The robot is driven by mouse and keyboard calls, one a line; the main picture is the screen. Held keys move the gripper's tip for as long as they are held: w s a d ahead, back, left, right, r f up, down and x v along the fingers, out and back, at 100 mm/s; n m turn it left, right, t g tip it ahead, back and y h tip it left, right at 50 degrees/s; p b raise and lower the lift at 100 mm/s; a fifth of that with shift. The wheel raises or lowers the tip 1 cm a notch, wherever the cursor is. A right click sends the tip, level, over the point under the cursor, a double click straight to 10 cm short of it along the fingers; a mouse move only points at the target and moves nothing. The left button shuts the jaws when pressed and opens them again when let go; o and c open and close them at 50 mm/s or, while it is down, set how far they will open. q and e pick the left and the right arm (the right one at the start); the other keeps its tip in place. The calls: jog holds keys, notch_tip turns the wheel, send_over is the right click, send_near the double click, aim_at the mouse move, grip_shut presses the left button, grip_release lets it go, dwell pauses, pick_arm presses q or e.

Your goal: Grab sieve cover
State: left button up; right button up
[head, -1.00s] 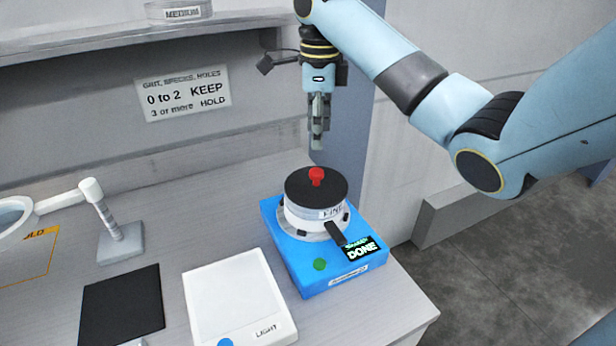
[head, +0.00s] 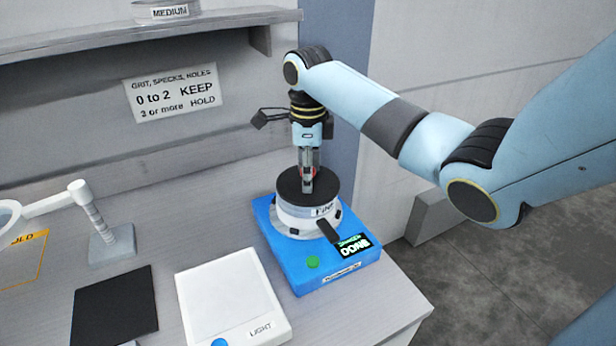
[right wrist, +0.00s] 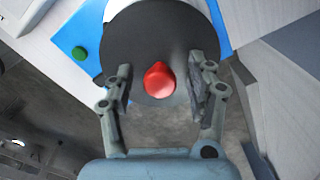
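The sieve cover (head: 293,184) is a black disc with a red knob, lying on the white sieve labelled FINE (head: 300,213) on the blue shaker (head: 290,262). In the right wrist view the cover (right wrist: 120,50) and its red knob (right wrist: 159,80) show from above. My right gripper (head: 308,184) has come down over the cover, partly hiding the knob in the head view. In the right wrist view my right gripper (right wrist: 160,88) is open, with a finger on each side of the knob and gaps between. My left gripper is not in view.
The shaker's display (head: 354,246) reads DONE. A white light panel (head: 230,300), a black mat (head: 115,306) and a magnifier stand (head: 112,241) are to the left. A shelf (head: 150,35) and a sign (head: 175,92) are behind. The table ends right of the shaker.

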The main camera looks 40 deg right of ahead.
grip_shut()
jog(key=shift+r, duration=0.1)
